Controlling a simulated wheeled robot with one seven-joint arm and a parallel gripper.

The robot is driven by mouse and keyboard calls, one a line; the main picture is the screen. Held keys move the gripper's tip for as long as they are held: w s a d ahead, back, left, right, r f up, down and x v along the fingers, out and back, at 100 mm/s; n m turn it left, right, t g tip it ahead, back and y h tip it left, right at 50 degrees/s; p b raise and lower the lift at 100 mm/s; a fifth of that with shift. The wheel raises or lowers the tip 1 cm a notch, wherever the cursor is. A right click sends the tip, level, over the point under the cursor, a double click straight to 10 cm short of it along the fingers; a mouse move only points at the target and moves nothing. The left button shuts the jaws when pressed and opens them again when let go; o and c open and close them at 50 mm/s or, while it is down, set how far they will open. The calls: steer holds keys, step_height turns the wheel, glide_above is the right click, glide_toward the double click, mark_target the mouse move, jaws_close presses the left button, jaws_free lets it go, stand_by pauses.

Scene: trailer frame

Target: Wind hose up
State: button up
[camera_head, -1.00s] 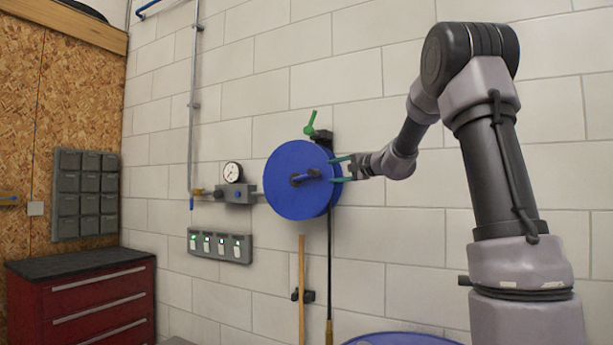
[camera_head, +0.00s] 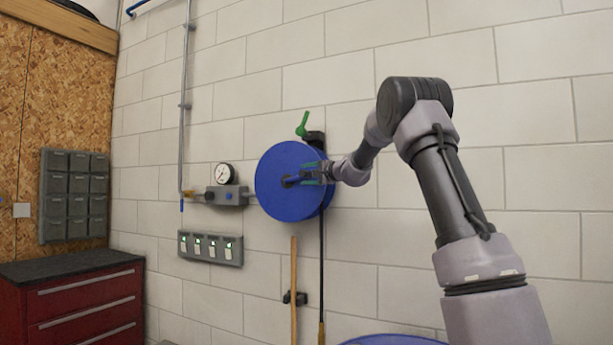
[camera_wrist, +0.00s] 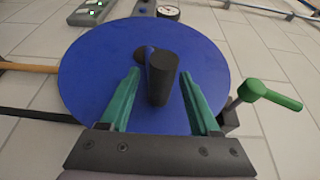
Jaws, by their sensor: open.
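The blue hose reel (camera_head: 284,203) is mounted on the white block wall, left of my arm in the head view. Its round blue face fills the middle of the wrist view (camera_wrist: 95,75). A dark crank handle (camera_wrist: 163,79) stands out from the face on a blue arm. My gripper (camera_head: 312,173) is in front of the reel face. In the wrist view my gripper (camera_wrist: 160,85) has its two green fingers apart, one on each side of the crank handle. Contact with the handle is not visible. A hose on the reel cannot be made out clearly.
A green lever (camera_head: 303,124) sits just above the reel. A gauge (camera_head: 224,174) and grey regulator block are to its left, above a switch strip (camera_head: 210,247). A wooden handle (camera_head: 294,290) and a dark pole hang below. A red drawer cabinet (camera_head: 75,300) stands lower left.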

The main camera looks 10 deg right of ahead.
jaws_close()
stand_by(1.5)
